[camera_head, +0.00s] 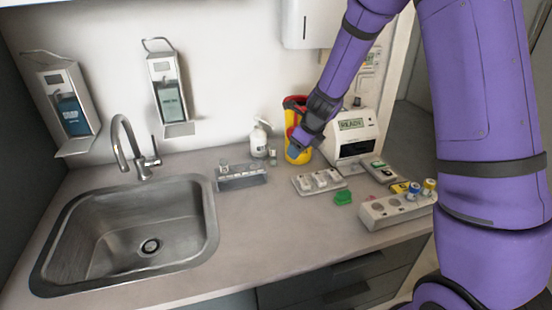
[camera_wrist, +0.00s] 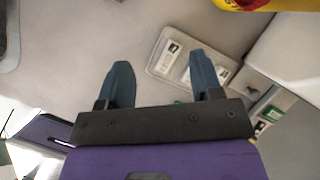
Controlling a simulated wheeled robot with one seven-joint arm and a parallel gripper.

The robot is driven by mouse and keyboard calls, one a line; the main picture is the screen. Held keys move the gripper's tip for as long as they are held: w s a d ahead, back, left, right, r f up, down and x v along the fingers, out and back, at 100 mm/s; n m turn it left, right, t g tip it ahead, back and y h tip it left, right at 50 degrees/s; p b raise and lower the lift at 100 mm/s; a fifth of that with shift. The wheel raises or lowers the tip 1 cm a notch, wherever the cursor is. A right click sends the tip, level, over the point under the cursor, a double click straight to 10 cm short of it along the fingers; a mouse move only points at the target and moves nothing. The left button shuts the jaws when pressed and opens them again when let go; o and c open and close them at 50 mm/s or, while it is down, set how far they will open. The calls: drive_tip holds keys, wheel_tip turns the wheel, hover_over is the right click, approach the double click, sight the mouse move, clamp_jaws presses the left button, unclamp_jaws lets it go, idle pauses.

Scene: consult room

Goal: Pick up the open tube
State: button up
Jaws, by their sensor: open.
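I cannot tell for sure which thing is the open tube. A clear rack (camera_head: 242,179) holding small items stands right of the sink. A grey-white block (camera_head: 397,211) at the right front carries tubes with blue and yellow tops (camera_head: 428,186). A small vial-like thing (camera_head: 273,157) stands by the pump bottle. My gripper (camera_head: 297,148) is above the back of the counter, in front of the yellow container. In the wrist view my gripper (camera_wrist: 163,72) has its two blue fingers apart, with nothing between them but bare counter and the edge of a white tray.
The yellow-red container (camera_head: 292,112), a READY machine (camera_head: 367,127) and a pump bottle (camera_head: 259,141) stand behind. The sink (camera_head: 205,225) is left. The front-middle counter is clear.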

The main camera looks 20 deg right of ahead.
sight(273, 150)
drive_tip(key=f, duration=0.1)
drive_tip(key=f+m, duration=0.2)
drive_tip(key=f, duration=0.1)
drive_tip(key=shift+w+d+f, duration=0.1)
drive_tip(key=shift+w+d, duration=0.3)
drive_tip(key=shift+w+a+f+m, duration=0.1)
drive_tip(key=shift+w+m, duration=0.15)
drive_tip(key=shift+m, duration=0.05)
drive_tip(key=w+a+f, duration=0.1)
drive_tip(key=w, duration=0.3)
drive_tip(key=w+a+f, duration=0.2)
drive_tip(key=w, duration=0.2)
drive_tip(key=w+a+f, duration=0.1)
drive_tip(key=w+a, duration=0.1)
drive_tip(key=w, duration=0.2)
drive_tip(key=shift+w+f, duration=0.15)
drive_tip(key=shift+f, duration=0.1)
drive_tip(key=shift+h, duration=0.3)
drive_tip(key=c, duration=1)
drive_tip(key=shift+c, duration=0.2)
drive_tip(key=shift+r, duration=0.1)
